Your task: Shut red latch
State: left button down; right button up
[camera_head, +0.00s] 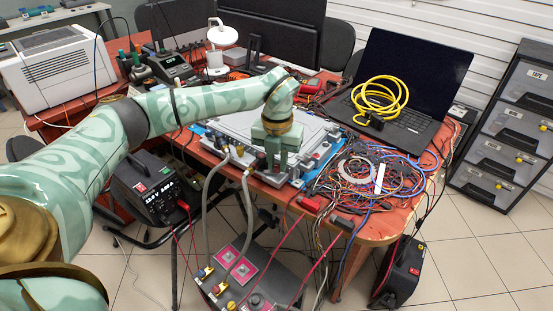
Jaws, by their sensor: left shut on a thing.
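My left arm reaches in from the left, and its pale green gripper (275,168) points down at the front edge of a grey metal plate assembly (235,122) on the table. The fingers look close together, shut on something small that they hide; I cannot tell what. Two grey hoses (207,190) run from the plate's front edge, left of the gripper, down to a dark control box (262,280). The box has small coloured fittings and two pink-red squares (257,251). I cannot make out a red latch for certain. My right gripper is not in view.
A tangle of wires (375,185) covers the table's right part, by a laptop (410,85) with a coiled yellow cable (380,98). A black power unit (150,188) stands left below the table edge. Red leads hang over the front edge.

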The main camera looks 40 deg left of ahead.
aim_at(277, 165)
pick_arm(q)
jog(key=m+p, duration=0.1)
jog(key=p, duration=0.1)
jog(key=m+p, duration=0.2)
jog(key=shift+r, duration=0.4)
jog(key=shift+f+m+p, duration=0.15)
jog(key=shift+m+p, duration=0.6)
jog(key=shift+m, duration=0.2)
jog(key=shift+f+m+p, duration=0.15)
jog(key=shift+m+p, duration=0.55)
jog(key=shift+m, duration=0.25)
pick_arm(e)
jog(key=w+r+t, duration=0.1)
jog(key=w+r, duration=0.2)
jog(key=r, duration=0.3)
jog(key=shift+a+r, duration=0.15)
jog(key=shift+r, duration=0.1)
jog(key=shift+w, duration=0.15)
pick_arm(q)
jog(key=c, duration=1.6)
grip_release()
notch_tip(277, 165, up, 16)
jog(key=p, duration=0.5)
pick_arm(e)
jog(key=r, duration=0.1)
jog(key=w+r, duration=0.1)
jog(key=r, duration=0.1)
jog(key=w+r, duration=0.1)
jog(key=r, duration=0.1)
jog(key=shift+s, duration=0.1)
